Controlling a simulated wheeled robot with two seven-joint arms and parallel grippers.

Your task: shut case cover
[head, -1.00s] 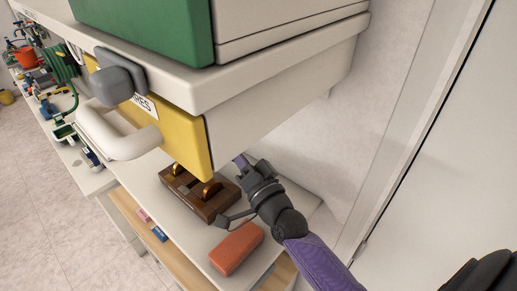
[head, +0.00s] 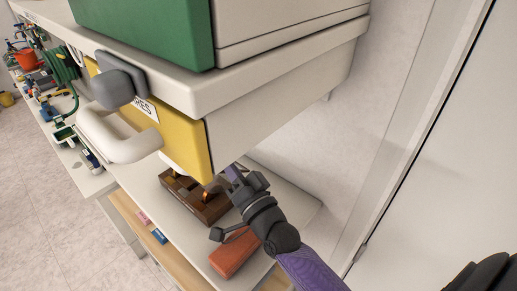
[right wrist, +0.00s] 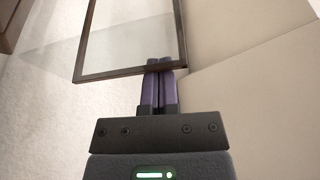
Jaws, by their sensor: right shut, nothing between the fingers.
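The dark brown wooden case (head: 205,208) sits on the pale shelf under the yellow-fronted cabinet, with a gold-orange piece showing at its top; the cabinet hides part of it. In the right wrist view, a clear pane in a dark frame (right wrist: 128,74), seemingly the case cover, stands in front of my right gripper. My right gripper (right wrist: 159,64) is shut and empty, its purple fingertips at the frame's lower edge near the right corner; I cannot tell if they touch. In the head view my right gripper (head: 234,173) is beside the case's right end, under the cabinet. My left gripper is not in view.
The yellow-fronted cabinet (head: 185,130) overhangs the case closely, with a white handle (head: 125,145) in front. A red-orange block (head: 230,258) lies on the shelf (head: 300,205) under my right wrist. A wall stands at the right.

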